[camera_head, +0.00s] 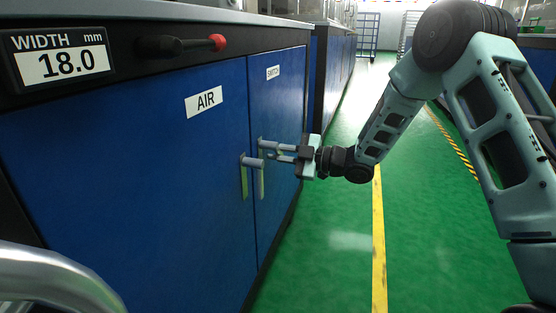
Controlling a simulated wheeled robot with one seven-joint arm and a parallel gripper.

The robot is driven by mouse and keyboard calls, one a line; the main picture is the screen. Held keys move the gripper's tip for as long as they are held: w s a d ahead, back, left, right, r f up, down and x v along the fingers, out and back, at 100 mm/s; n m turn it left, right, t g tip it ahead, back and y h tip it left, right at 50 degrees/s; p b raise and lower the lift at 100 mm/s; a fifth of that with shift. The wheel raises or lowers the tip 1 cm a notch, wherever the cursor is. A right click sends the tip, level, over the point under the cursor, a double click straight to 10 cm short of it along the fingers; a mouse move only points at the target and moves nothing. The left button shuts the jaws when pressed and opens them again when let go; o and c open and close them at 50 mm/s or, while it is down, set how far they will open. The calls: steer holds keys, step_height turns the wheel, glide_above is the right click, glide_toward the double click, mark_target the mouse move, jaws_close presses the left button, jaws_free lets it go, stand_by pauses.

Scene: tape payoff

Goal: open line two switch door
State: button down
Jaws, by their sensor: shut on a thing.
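The blue switch door (278,105) has a white SWITCH label (273,72) near its top. It looks closed, level with the AIR door (120,170) to its left. A grey upright handle (262,182) is on the switch door near its left edge. My gripper (277,152) reaches in from the right and is shut on this handle. The fingers partly hide the handle. A second grey handle (244,182) sits close beside it on the AIR door, with a white AIR label (203,101) above.
A red-tipped black lever (216,43) and a width display (61,57) reading 18.0 mm are above the doors. The green floor (335,240) right of the cabinet is clear, with a yellow line (378,240). More blue cabinets (335,55) stand farther back.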

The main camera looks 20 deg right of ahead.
mark_target(267, 138)
steer(key=n, duration=0.2)
steer(key=r+n+b, duration=0.1)
steer(key=shift+w+d+n, duration=0.3)
steer(key=shift+w+n, duration=0.05)
steer(key=shift+n, duration=0.05)
steer(key=shift+w+d+r+n+b, duration=0.1)
steer(key=shift+r+n+b, duration=0.4)
steer(key=shift+n, duration=0.5)
steer(key=shift+w+d+r+n+b, duration=0.1)
steer(key=shift+r+n+b, duration=0.35)
steer(key=shift+n, duration=0.55)
